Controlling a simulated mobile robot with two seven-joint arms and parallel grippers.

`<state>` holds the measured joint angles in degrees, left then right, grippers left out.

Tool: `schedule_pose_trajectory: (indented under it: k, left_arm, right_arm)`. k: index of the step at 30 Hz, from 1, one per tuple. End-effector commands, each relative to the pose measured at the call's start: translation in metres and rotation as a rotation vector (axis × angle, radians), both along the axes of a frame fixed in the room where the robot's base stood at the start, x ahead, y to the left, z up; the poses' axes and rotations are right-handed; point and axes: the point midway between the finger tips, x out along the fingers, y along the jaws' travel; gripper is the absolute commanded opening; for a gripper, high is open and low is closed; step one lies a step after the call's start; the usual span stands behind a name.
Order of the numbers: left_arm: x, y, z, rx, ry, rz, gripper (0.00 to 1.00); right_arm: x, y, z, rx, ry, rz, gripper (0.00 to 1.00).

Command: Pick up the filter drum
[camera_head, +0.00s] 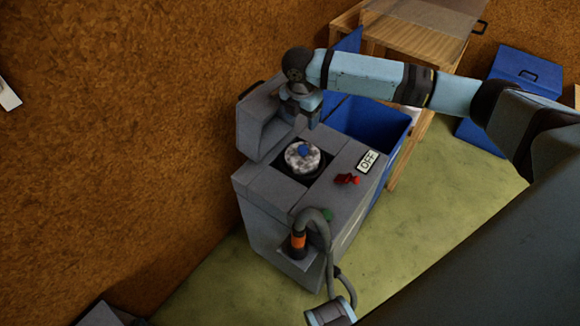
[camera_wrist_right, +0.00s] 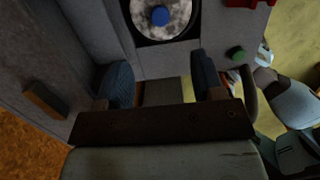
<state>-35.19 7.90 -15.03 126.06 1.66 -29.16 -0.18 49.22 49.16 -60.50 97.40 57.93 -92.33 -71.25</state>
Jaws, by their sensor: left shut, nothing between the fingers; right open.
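The filter drum (camera_head: 303,158) is a short, pale, mottled cylinder with a blue knob on top. In the head view my right arm reaches in from the right and ends above the machine, behind the drum.
The machine's grey lid (camera_head: 262,125) stands raised behind the drum. A red handle (camera_head: 347,179), a green button (camera_wrist_right: 237,53) and an OFF sign (camera_head: 367,160) are on its top. A grey hose (camera_head: 318,222) with an orange band loops at the front. A blue bin (camera_head: 372,122) stands behind.

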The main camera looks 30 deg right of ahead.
Motion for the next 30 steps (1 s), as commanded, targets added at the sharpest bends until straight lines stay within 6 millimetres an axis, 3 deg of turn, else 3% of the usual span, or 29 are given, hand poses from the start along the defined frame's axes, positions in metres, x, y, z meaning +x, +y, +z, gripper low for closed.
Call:
schedule_pose_trajectory:
  k: [9, 19, 25, 30]
  left_arm:
    - [0.001, -0.003, -0.007, -0.017, -0.011, -0.003, 0.0]
    - [0.002, -0.003, -0.004, -0.027, -0.025, -0.002, 0.0]
    - [0.002, -0.004, -0.013, -0.035, -0.028, -0.004, 0.0]
    - [0.003, -0.005, -0.003, -0.046, -0.049, -0.007, 0.0]
  right_arm:
    - [0.002, -0.006, -0.063, 0.001, 0.0, -0.001, 0.62]
    - [0.004, -0.007, -0.086, 0.002, -0.002, -0.001, 0.62]
    - [0.004, -0.007, -0.116, 0.001, -0.001, -0.002, 0.62]
    - [0.005, -0.009, -0.131, 0.002, -0.002, -0.001, 0.62]
